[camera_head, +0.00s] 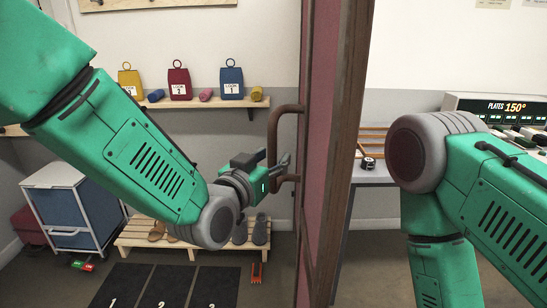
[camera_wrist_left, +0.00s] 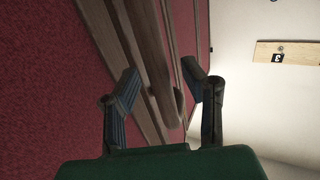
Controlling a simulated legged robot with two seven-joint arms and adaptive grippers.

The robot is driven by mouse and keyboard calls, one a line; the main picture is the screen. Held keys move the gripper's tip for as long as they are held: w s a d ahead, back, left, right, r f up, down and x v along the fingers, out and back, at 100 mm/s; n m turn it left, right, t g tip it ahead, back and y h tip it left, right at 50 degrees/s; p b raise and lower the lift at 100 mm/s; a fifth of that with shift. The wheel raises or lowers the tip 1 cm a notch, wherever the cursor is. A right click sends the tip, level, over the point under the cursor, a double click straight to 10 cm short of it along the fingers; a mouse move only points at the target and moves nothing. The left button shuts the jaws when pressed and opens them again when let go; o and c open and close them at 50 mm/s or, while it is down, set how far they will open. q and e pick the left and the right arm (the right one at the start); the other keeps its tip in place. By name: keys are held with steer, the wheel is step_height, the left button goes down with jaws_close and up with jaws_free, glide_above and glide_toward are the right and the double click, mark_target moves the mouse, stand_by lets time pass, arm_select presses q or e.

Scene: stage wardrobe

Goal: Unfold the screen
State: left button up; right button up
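The screen (camera_head: 324,120) stands upright and is seen nearly edge-on, with dark wooden frame members and red panels. A curved wooden handle (camera_head: 273,138) sticks out from its left side. My left gripper (camera_head: 284,166) is at the lower end of the handle. In the left wrist view, the fingers of this gripper (camera_wrist_left: 163,90) are apart, with the wooden handle (camera_wrist_left: 172,108) between them. Whether a finger touches it I cannot tell. The red panel (camera_wrist_left: 45,90) fills the left of that view. My right arm shows in the head view, but its gripper is out of view.
Behind are a slatted shoe bench (camera_head: 150,240), a wall shelf (camera_head: 195,101) with coloured weights, and a blue drawer cart (camera_head: 75,205). Black numbered mats (camera_head: 165,285) lie on the floor. At right, a table (camera_head: 375,175) and a control console (camera_head: 500,105) stand beyond the screen.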

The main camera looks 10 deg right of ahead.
arm_select(q)
steer(key=shift+w, duration=0.15)
steer(key=shift+s+a, duration=0.15)
steer(key=shift+s, duration=0.2)
steer(key=v, duration=1.1)
steer(key=shift+a, duration=0.3)
